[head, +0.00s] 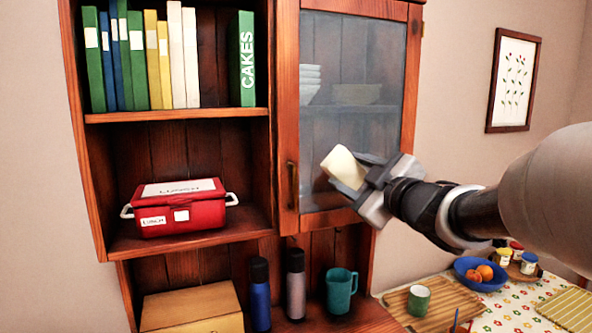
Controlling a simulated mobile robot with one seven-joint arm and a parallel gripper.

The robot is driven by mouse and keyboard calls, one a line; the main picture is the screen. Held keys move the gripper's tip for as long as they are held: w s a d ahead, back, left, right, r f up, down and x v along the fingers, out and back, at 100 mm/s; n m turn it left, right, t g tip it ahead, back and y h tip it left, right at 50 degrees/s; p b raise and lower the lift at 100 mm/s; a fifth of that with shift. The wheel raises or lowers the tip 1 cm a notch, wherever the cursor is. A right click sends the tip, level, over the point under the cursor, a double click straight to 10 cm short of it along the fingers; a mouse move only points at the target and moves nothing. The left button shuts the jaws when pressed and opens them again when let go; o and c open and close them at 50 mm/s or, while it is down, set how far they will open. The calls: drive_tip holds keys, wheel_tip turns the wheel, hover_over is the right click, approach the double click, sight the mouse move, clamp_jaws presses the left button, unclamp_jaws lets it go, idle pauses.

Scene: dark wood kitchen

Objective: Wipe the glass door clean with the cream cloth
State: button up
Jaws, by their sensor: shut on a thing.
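The glass door (340,75) is in a wooden frame at the right of the cupboard and is shut. Its pane looks hazy, and stacked pale dishes show dimly behind it. My gripper (352,170) is shut on the cream cloth (343,165), which looks bunched up between the fingers.
A door handle (292,185) is on the left of the door frame. A red lunch box (180,212) and books (160,60) fill the open shelves. Below stand a blue bottle (260,297), a grey bottle (296,285) and a teal jug (340,290). A table with a fruit bowl (468,275) is lower right.

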drive_tip(key=shift+v, duration=1.5)
